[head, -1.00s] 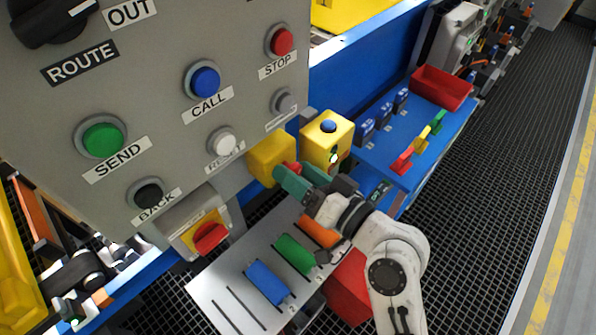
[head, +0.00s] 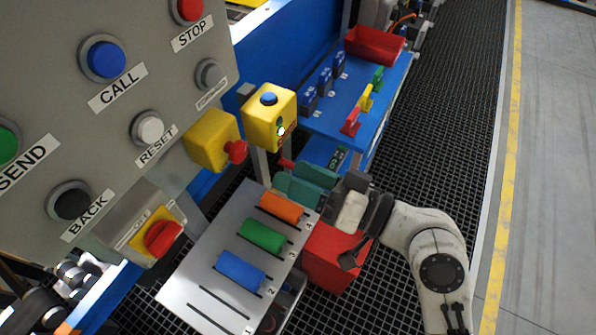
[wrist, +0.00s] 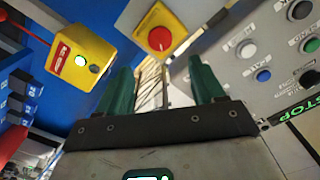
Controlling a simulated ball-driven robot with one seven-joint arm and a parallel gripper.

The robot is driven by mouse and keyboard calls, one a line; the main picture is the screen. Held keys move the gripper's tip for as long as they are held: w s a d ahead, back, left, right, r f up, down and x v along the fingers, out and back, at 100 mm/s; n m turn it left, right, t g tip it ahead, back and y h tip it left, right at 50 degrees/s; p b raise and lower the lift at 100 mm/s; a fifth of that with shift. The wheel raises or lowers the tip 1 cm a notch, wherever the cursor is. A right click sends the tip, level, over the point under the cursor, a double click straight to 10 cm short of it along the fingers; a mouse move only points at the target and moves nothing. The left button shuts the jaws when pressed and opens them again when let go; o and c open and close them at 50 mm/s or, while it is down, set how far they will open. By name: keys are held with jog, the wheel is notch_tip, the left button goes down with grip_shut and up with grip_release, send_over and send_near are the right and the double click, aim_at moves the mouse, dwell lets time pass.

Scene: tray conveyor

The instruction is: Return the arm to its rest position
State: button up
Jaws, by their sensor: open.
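My gripper (head: 293,182) has green fingers and hangs just above the far right end of the slotted grey plate. Its fingers are apart with nothing between them, as the wrist view shows (wrist: 160,72). A yellow box with a red mushroom button (head: 237,150) is on the control panel (head: 130,120), left of the fingers and apart from them. That red button also shows beyond the fingers in the wrist view (wrist: 159,39).
The slotted plate (head: 180,290) holds orange (head: 282,207), green (head: 262,235) and blue (head: 240,268) pieces. A red bin (head: 330,262) sits beside it, under my arm. A yellow post box (head: 270,118) and a blue shelf (head: 340,125) stand beyond. Open floor (head: 545,200) lies right.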

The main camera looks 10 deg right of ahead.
jog(key=s+d+f+g+h, duration=0.2)
jog(key=d+f+h, duration=0.2)
jog(key=f, duration=0.3)
jog(key=s+d+f+g+h, duration=0.25)
jog(key=d+f, duration=0.25)
jog(key=f, duration=0.3)
jog(key=s+d+f+m+g+h, duration=0.1)
jog(key=s+d+f+g+h, duration=0.1)
jog(key=s+d+f+h, duration=0.2)
jog(key=s+d+f+m+g+h, duration=0.2)
jog(key=s+d+f+g+h, duration=0.1)
jog(key=s+d, duration=0.6)
jog(key=s+f+h, duration=0.1)
jog(key=s, duration=0.1)
jog(key=shift+s+f, duration=0.3)
jog(key=shift+f, duration=0.1)
jog(key=shift+g, duration=0.25)
jog(key=shift+c, duration=0.3)
dwell(0.5)
